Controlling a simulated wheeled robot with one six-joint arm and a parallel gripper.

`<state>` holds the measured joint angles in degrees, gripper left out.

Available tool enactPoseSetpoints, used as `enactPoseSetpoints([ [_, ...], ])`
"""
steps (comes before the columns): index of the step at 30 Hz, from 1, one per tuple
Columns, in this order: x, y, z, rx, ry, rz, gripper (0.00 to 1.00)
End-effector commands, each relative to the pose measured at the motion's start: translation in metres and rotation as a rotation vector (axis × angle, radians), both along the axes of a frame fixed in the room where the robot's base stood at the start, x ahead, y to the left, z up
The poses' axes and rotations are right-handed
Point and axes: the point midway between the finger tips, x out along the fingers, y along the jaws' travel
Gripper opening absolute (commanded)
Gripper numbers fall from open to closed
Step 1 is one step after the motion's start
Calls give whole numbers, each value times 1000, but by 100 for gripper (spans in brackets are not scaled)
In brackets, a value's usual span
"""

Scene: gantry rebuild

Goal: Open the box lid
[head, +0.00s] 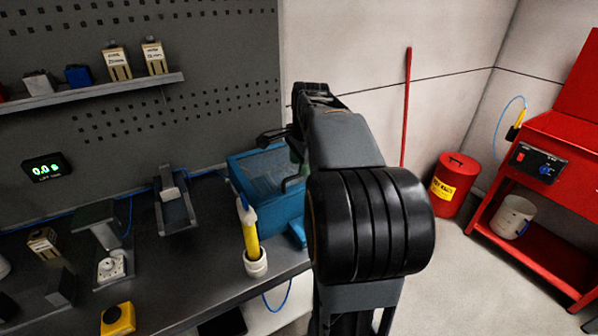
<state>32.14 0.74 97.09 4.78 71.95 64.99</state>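A blue box (283,212) stands at the right end of the dark workbench. Its top (262,168) looks lighter and greyish inside a blue rim. I cannot tell whether this is a closed lid or the open inside. My own arm rises in front of the box and hides its right side. The end of my arm is mostly hidden behind the arm links, near the box's far right part. My gripper's fingers cannot be made out clearly, nor whether they touch the box.
A yellow tool stands in a white cup (256,265) just left of the box, near the bench's front edge. A dark stand (174,205) is farther left. A red bin (453,185) and red cart (540,215) stand on the right, with clear floor before them.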

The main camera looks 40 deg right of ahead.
Motion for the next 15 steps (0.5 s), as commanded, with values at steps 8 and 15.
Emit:
enactPoseSetpoints([
  [8,6,0,-27,0,1,4,38],
  [15,7,1,-31,0,-1,4,38],
])
